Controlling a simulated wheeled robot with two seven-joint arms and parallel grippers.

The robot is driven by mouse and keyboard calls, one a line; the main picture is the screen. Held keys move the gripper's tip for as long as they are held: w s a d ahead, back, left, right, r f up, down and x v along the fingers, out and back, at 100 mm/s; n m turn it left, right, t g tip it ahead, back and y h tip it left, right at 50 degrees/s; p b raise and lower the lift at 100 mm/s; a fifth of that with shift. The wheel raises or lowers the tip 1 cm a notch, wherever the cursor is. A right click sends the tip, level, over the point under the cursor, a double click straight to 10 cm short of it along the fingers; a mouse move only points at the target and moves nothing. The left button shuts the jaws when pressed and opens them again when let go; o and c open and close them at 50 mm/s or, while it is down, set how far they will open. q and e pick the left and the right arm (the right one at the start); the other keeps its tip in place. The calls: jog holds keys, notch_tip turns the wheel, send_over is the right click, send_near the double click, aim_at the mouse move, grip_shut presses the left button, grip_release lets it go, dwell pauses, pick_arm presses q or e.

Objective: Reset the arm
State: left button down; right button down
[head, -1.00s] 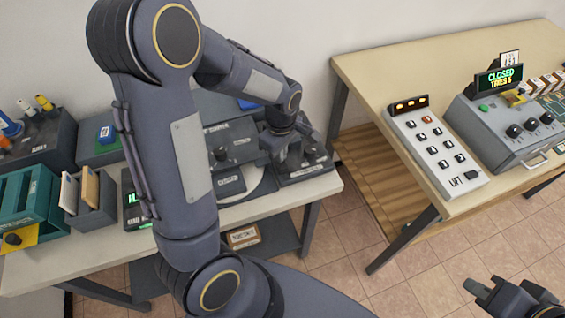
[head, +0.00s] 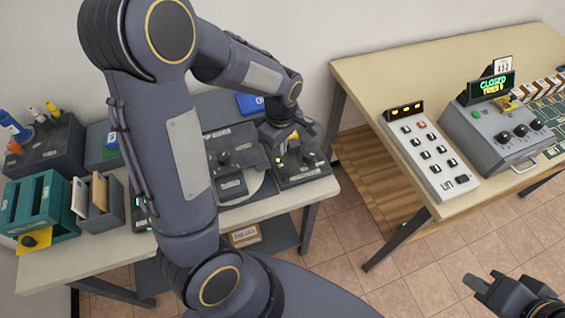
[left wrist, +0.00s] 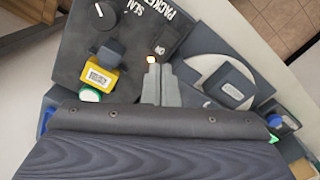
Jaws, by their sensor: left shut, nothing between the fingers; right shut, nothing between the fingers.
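My left arm (head: 180,150) reaches from the left over the workbench. Its gripper (head: 292,138) is above the dark panel (head: 305,172) at the bench's right end. In the left wrist view the left fingers (left wrist: 160,88) are together and empty, pointing at the panel, near a small lit lamp (left wrist: 152,58). A yellow block with a barcode label (left wrist: 103,75) lies on the panel beside the fingers. My right gripper (head: 488,290) is at the lower right over the floor, shut and empty, apart from both tables.
Left on the bench stand a teal rack (head: 35,205), a grey letter holder (head: 100,208) and a dark box with bottles (head: 45,145). The right table (head: 370,75) carries a keypad (head: 425,150) and a grey console (head: 500,130) reading "CLOSED".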

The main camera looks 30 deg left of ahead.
pick_arm(q)
jog(key=shift+r+p, duration=0.3)
jog(key=shift+r, duration=0.35)
jog(key=s+d+r+m+t+h, duration=0.2)
jog(key=s+r+m, duration=0.4)
jog(key=s+m, duration=0.1)
jog(key=s+d+r+m+t+h, duration=0.1)
jog(key=s+d+r+m+t, duration=0.1)
jog(key=s+r+m, duration=0.4)
jog(key=s+m+t, duration=0.1)
jog(key=s, duration=0.3)
jog(key=shift+r+t+h, duration=0.3)
jog(key=shift+r+h, duration=0.1)
dwell(0.8)
